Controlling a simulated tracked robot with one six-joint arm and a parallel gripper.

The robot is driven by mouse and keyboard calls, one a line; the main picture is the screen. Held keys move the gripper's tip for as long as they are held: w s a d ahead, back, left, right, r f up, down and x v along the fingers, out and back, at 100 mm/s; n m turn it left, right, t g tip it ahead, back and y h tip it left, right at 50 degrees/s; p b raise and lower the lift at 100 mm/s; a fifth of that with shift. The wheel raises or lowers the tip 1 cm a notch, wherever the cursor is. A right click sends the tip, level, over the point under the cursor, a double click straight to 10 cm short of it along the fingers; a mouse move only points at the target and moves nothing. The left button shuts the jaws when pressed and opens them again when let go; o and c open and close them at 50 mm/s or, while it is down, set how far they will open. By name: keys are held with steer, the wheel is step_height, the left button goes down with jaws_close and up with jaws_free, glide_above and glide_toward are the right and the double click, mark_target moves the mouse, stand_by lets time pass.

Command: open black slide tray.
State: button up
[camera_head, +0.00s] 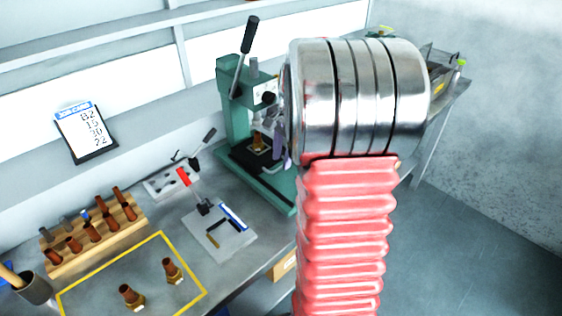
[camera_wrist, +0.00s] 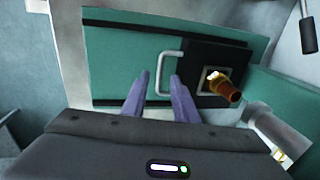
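The black slide tray (camera_wrist: 215,62) lies on the green base of the press in the wrist view. It has a pale U-shaped handle (camera_wrist: 164,58) on its left side. A copper and brass fitting (camera_wrist: 228,90) stands in the tray. My gripper (camera_wrist: 160,75) is open, with two purple fingers. In the picture the handle's bar lies between the fingertips; I cannot tell whether they touch it. In the head view my gripper (camera_head: 281,147) is beside the fitting (camera_head: 258,142), and my wrist hides part of the press.
The green press (camera_head: 232,115) with its black lever (camera_head: 244,50) stands on the bench. To its left are a small plate with a red-handled clamp (camera_head: 184,177), a wooden rack (camera_head: 95,240) of fittings, and a yellow outlined area (camera_head: 185,249) with two fittings.

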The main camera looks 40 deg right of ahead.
steer(key=shift+w+f, duration=0.2)
steer(key=shift+f, duration=0.9)
steer(key=shift+c, duration=0.4)
jaws_close()
